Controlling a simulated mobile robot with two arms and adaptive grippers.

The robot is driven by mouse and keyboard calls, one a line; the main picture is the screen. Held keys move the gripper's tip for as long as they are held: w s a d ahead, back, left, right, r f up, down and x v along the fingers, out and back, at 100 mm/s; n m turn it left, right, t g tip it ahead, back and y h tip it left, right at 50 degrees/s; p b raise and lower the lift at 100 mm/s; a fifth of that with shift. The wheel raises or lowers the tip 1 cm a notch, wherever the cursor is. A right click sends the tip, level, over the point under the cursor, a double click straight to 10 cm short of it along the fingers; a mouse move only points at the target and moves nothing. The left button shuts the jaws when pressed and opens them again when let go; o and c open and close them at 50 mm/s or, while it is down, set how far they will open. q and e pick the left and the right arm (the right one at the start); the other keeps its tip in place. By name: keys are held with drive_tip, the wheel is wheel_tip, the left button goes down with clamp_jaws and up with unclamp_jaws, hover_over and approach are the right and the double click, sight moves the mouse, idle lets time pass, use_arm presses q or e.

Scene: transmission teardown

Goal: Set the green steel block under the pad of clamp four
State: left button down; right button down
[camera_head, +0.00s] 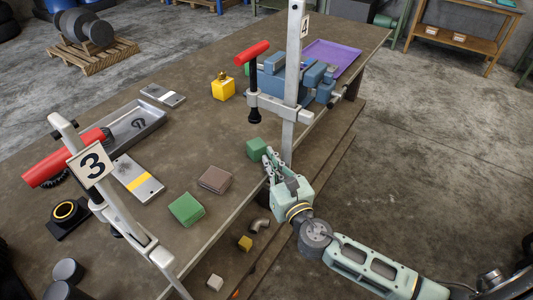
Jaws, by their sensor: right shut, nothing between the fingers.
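Clamp four (290,95) has an upright steel bar, a "4" tag, a red handle and a black screw with its pad (254,117) at the lower end. A green block (257,147) sits on the table near the edge, just below the pad in the picture, with a visible gap between. I cannot tell whether it is exactly under it. My right gripper (269,159) is shut and empty, its fingertips close beside that block's right side; whether they touch is unclear. A second green block (186,209) lies nearer, lower left. My left gripper is not in view.
A brown block (215,180) lies between the green blocks. Clamp three (130,235) with its red handle stands front left. A yellow block (223,88), a blue vise (284,78), a purple tray (332,57) and a grey tray (138,125) occupy the table. A lower shelf holds small parts.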

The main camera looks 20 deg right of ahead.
sight(263, 150)
drive_tip(key=shift+w+a, duration=0.15)
drive_tip(key=shift+w, duration=1.05)
drive_tip(key=shift+w, duration=0.1)
drive_tip(key=shift+w+r, duration=0.1)
drive_tip(key=shift+w, duration=0.75)
